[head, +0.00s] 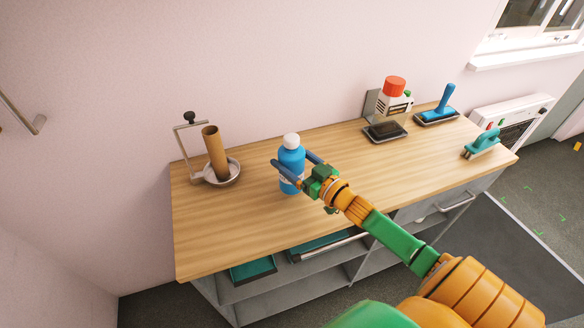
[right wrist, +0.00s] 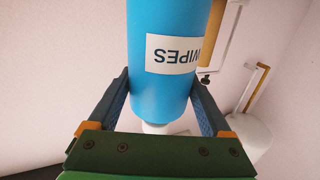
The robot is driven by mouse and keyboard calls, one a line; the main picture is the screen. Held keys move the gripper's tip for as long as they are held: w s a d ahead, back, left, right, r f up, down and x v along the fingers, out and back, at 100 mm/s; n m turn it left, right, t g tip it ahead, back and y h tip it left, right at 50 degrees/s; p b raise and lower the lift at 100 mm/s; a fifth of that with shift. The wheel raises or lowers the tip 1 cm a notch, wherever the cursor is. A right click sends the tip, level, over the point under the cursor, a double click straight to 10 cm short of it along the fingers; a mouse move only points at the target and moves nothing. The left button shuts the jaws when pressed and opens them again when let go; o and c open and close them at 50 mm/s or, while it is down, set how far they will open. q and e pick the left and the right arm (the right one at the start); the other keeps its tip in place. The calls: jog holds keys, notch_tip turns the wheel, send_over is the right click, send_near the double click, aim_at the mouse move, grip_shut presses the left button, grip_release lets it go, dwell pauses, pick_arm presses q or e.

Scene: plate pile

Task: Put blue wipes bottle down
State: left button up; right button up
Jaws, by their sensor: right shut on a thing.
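The blue wipes bottle (head: 291,160) is upright with a white cap, over the left half of the wooden counter (head: 235,235). My right gripper (head: 290,158) is shut on it, one finger on each side. In the right wrist view the bottle (right wrist: 160,25) fills the space between the fingers (right wrist: 160,82). Its white WIPES label shows upside down and its cap points down the picture. I cannot tell whether its base touches the counter or hangs just above it. My left gripper is not in view.
A brown tube (head: 215,152) on a metal holder stands at the counter's left. A red-capped container (head: 394,95), a blue-handled tool on a tray (head: 440,108) and a teal-handled brush (head: 482,144) stand at the right. The front left and middle of the counter are clear.

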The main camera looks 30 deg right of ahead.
notch_tip(320, 180, down, 2)
jog(key=shift+s+f, duration=0.1)
jog(key=shift+s+f+b, duration=0.2)
jog(key=shift+f+b, duration=0.05)
jog(key=shift+b, duration=0.05)
jog(key=shift+w, duration=0.1)
